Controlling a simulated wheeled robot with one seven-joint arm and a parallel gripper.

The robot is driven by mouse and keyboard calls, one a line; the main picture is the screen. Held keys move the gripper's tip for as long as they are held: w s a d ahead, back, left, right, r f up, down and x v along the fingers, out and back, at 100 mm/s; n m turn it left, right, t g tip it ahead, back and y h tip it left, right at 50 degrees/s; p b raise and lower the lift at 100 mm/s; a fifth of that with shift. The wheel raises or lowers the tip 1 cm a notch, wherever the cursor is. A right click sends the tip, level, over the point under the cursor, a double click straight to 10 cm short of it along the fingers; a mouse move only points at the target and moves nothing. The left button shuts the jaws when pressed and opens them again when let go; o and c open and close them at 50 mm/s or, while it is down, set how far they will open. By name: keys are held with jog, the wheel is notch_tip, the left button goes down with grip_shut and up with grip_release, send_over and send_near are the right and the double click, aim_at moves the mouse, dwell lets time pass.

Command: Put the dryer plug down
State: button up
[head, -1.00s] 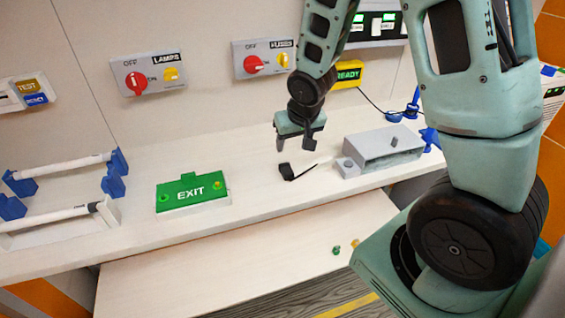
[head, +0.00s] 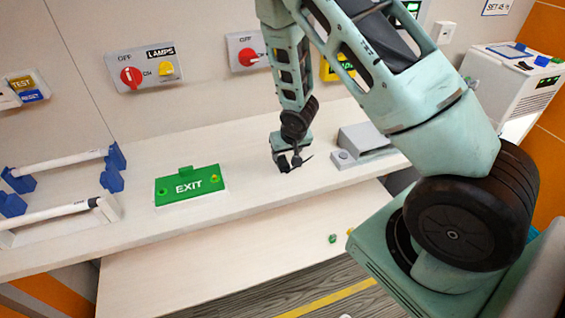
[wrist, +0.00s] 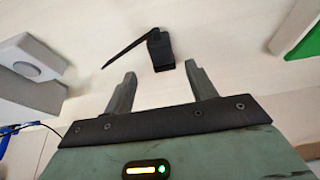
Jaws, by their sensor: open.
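The small black plug (head: 286,169), with a thin dark lead or prong, lies on the pale shelf (head: 245,195) beside the grey box. My gripper (head: 288,160) is low over it and partly hides it in the head view. In the wrist view the plug (wrist: 160,50) lies just beyond my fingertips, in line with the gap between them, with its thin dark part slanting left. My gripper (wrist: 160,74) is open, with nothing between the fingers. Whether a finger touches the plug is not clear.
A grey box (head: 364,138) stands close on the right. A green EXIT sign (head: 188,186) lies to the left, with clear shelf between. White tubes in blue holders (head: 113,180) are at far left. A lower shelf (head: 200,270) has a small green item (head: 332,238).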

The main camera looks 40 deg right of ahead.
aim_at(283, 161)
jog(key=shift+p+x, duration=1.1)
jog(key=shift+x, duration=1.65)
jog(key=shift+a, duration=0.2)
jog(key=c, duration=1.1)
